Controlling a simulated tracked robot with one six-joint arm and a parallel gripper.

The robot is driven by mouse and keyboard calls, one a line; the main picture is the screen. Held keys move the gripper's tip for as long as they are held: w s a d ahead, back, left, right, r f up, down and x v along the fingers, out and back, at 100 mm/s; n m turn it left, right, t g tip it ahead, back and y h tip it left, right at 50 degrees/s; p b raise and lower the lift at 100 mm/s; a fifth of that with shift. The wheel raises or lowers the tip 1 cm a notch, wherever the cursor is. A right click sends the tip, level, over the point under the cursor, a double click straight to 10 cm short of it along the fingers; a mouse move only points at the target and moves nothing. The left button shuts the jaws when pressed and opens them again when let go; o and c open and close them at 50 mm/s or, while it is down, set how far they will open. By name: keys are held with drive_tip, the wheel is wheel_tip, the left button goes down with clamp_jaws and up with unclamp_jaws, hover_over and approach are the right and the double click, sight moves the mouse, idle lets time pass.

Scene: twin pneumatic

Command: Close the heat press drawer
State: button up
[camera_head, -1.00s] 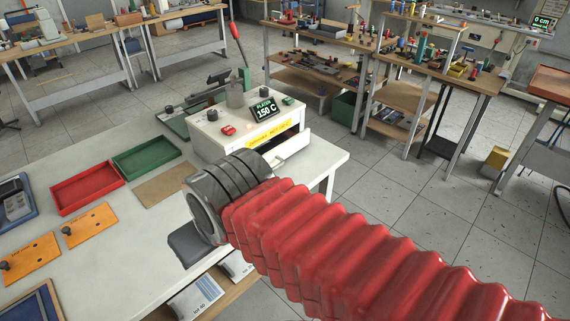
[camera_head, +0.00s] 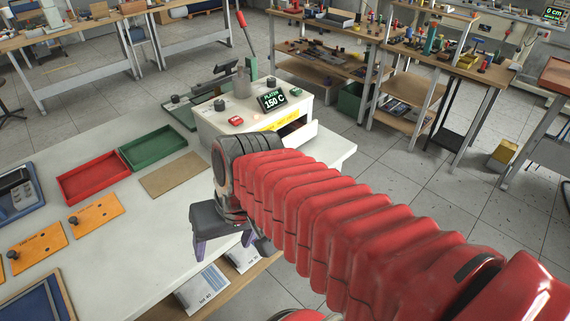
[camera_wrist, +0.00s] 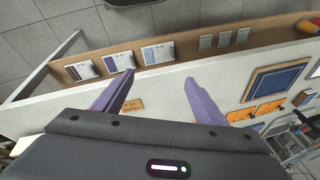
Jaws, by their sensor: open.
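The heat press (camera_head: 220,124) is a white box at the back edge of the worktable, with a lit display reading 150 C and a red-handled lever. Its drawer (camera_head: 302,137) sticks out on the right side, showing a dark gap above its white front. My arm hides part of the press and drawer. My gripper (camera_head: 224,245) is open and empty, its purple fingers pointing down near the table's front edge, apart from the drawer. In the wrist view the fingers (camera_wrist: 160,79) are spread above the table edge; the press is not seen there.
A red tray (camera_head: 93,179), a green tray (camera_head: 153,147), a brown board (camera_head: 171,176) and orange plates (camera_head: 97,212) lie on the table (camera_head: 150,235). Packages (camera_head: 203,288) sit on a shelf below. Floor right of the table is clear.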

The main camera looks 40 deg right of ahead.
drive_tip(key=o, duration=0.5)
drive_tip(key=f+m+y, duration=0.1)
drive_tip(key=m, duration=0.1)
drive_tip(key=f+m+g+y, duration=0.1)
drive_tip(key=f+m, duration=0.1)
drive_tip(key=shift+d+f+g+y, duration=0.2)
drive_tip(key=shift+f+g+y, duration=0.1)
drive_tip(key=shift+c, duration=0.2)
drive_tip(key=m+y, duration=0.1)
drive_tip(key=f+m, duration=0.1)
drive_tip(key=shift+w+d+m+y, duration=0.15)
drive_tip(key=shift+w+m+y, duration=0.1)
drive_tip(key=shift+m+y, duration=0.15)
drive_tip(key=w+d+f+m+t+y, duration=0.1)
drive_tip(key=w+d+m+t+y, duration=0.4)
drive_tip(key=d+m+t, duration=0.75)
drive_tip(key=s+d+f+m+t+h, duration=0.1)
drive_tip(key=d+m+h, duration=0.2)
drive_tip(key=d, duration=0.3)
drive_tip(key=s+d+f+m+t+h, duration=0.1)
drive_tip(key=d+m+h, duration=0.3)
drive_tip(key=d+m, duration=0.2)
drive_tip(key=s+d+f+m+t+h, duration=0.1)
drive_tip(key=d+m+h, duration=0.2)
drive_tip(key=d, duration=0.3)
drive_tip(key=shift+s+d+f+m+t, duration=0.25)
drive_tip(key=shift+m+t, duration=0.1)
drive_tip(key=shift+m, duration=0.3)
drive_tip(key=shift+w+a, duration=0.1)
